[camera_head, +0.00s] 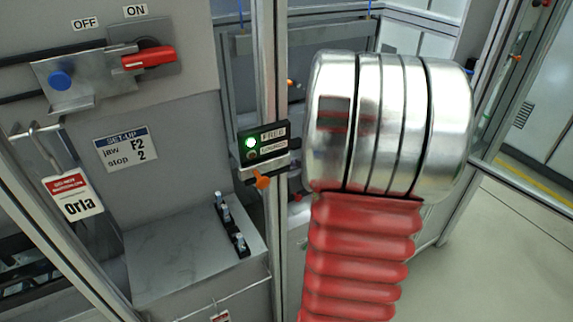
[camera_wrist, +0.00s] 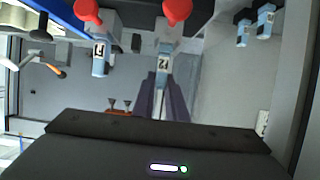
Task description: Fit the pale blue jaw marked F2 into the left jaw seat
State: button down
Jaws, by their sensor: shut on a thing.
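In the wrist view my gripper (camera_wrist: 160,88) has its narrow dark fingers close together on a pale blue jaw (camera_wrist: 164,64). Its white label seems to carry a 2, but is too small to read surely. The held jaw shows right under a red knob (camera_wrist: 177,10); I cannot tell whether it touches a seat. Another labelled pale blue piece (camera_wrist: 100,58) is to its left, under a second red knob (camera_wrist: 88,11). In the head view my arm hides the gripper and the held jaw. The set-up sign (camera_head: 127,149) reads jaw F2, stop 2.
Two more labelled pale blue pieces (camera_wrist: 265,18) are at the wrist view's upper right. In the head view, a dark rack (camera_head: 232,228) with small pieces stands on a grey ledge (camera_head: 160,270). An indicator (camera_head: 264,143) glows green at FREE. A red switch handle (camera_head: 148,58) points toward ON.

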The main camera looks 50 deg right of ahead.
jog(key=shift+f, duration=0.25)
jog(key=c, duration=1.7)
grip_release()
jog(key=shift+s, duration=0.1)
